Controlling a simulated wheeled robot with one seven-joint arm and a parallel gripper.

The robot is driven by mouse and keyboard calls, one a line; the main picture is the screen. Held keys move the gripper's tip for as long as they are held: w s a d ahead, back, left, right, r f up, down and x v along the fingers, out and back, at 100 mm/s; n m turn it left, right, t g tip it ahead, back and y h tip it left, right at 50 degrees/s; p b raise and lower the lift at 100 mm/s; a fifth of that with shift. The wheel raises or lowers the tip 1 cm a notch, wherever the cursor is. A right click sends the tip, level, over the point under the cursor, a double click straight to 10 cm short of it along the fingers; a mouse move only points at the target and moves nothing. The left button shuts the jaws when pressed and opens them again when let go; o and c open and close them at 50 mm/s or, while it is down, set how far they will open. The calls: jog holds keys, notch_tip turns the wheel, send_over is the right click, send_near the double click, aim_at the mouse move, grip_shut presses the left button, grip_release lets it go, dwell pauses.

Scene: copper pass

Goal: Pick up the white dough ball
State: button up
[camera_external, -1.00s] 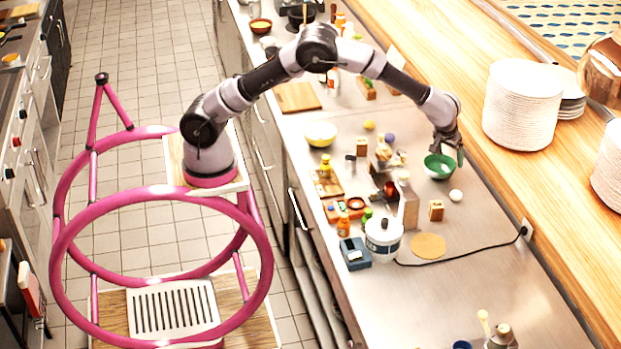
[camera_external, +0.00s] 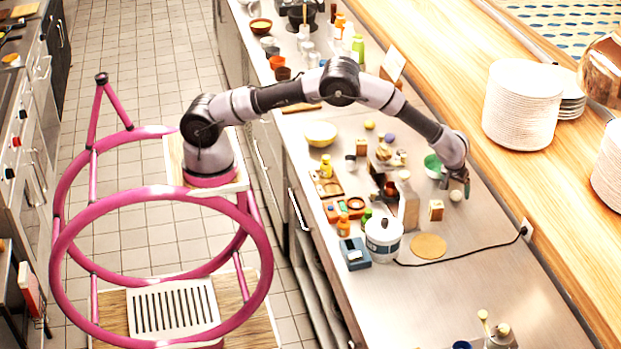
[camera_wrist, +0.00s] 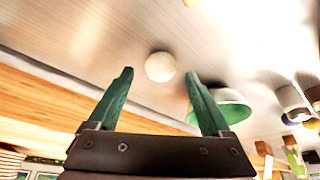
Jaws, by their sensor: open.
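The white dough ball (camera_external: 456,195) rests on the steel counter just below my gripper (camera_external: 467,182) in the external view. In the wrist view the ball (camera_wrist: 160,67) lies a little beyond the tips of my gripper (camera_wrist: 159,73), about midway between them. The two green fingers are spread apart with nothing between them. A green bowl (camera_external: 432,163) stands on the counter next to the ball, partly hidden by my arm. In the wrist view the bowl (camera_wrist: 233,106) is partly behind the right finger.
A small wooden block (camera_external: 436,210) and a round tan disc (camera_external: 429,246) lie nearby. A white tub (camera_external: 383,239) and a tall bottle (camera_external: 408,205) stand to the left. A wooden ledge (camera_external: 540,190) with plate stacks (camera_external: 521,105) runs along the right.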

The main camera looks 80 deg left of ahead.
jog(key=shift+x, duration=1.05)
grip_shut()
jog(key=shift+r, duration=0.1)
